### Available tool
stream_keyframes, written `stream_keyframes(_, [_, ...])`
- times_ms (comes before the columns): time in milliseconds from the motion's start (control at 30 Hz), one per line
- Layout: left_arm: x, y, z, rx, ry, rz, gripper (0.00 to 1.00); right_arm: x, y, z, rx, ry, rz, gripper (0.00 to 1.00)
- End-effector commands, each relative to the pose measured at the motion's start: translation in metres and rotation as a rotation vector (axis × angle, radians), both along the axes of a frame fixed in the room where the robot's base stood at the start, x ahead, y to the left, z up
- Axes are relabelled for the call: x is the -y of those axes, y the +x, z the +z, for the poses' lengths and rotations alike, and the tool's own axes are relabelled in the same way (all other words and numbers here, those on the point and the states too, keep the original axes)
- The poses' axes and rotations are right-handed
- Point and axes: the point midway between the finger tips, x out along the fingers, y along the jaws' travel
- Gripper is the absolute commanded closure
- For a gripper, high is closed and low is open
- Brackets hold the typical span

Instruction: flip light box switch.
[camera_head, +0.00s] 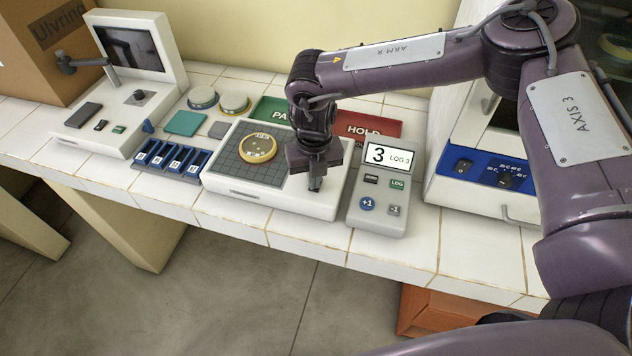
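The light box (262,196) is a low white box with a dark gridded top, in the middle of the tiled counter. A round dish with a yellowish rim (258,148) sits on its grid. My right gripper (315,185) points down over the right part of the box, its fingertips close above or at the top surface; contact cannot be told. Its fingers look together, with nothing seen between them. No switch on the light box can be made out; the gripper covers part of its right side. My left gripper is not in view.
A grey counter device (380,190) reading 3 stands just right of the box. A blue rack (170,160), dishes (234,103) and a white screen instrument (110,105) are left. Green (270,108) and red HOLD (372,125) trays lie behind. A blue-panelled cabinet (490,172) stands right.

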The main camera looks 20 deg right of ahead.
Motion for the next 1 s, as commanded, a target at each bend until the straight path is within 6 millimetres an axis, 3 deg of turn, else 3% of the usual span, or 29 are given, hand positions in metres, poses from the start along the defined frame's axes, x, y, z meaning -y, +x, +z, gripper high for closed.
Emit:
stream_keyframes(167, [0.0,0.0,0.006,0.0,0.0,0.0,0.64,0.0,-0.002,0.004,-0.006,-0.002,0.001,1.0])
stream_keyframes(1000, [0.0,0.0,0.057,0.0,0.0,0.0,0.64,0.0,-0.002,0.069,-0.005,-0.002,0.001,1.0])
